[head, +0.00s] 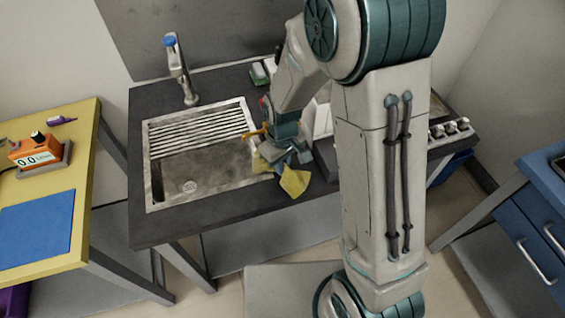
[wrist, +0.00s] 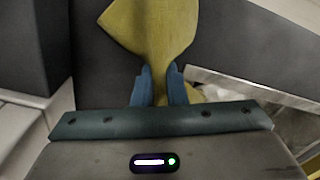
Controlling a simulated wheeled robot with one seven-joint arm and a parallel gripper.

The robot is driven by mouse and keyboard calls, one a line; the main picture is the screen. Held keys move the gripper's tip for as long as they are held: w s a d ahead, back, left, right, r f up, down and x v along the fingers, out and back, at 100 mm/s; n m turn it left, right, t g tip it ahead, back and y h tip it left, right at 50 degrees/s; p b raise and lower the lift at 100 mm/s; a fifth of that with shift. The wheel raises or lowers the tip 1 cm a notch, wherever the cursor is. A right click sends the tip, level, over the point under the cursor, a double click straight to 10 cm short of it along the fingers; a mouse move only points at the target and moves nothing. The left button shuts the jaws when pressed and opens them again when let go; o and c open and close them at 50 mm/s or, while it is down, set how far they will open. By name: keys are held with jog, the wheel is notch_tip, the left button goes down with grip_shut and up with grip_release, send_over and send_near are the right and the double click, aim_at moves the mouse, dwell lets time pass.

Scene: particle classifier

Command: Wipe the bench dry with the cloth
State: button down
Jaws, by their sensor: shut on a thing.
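A yellow cloth (head: 294,181) hangs from my gripper (head: 290,158) just right of the sink, over the dark bench (head: 230,222). In the wrist view the cloth (wrist: 150,25) is pinched between the two blue fingers of my gripper (wrist: 157,88) and spreads out beyond them. The bench top (wrist: 235,45) shows dark and bare around the cloth there. I cannot tell whether the cloth touches the bench, and no wet patch can be made out. My arm hides part of the bench's right side.
A metal sink (head: 205,178) with a drain rack and tap (head: 180,70) fills the left of the bench. A stove with knobs (head: 450,128) stands right. A yellow table (head: 85,150) with an orange scale (head: 35,150) is at left.

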jog(key=shift+r+p, duration=0.35)
jog(key=shift+p, duration=0.75)
jog(key=shift+p, duration=0.9)
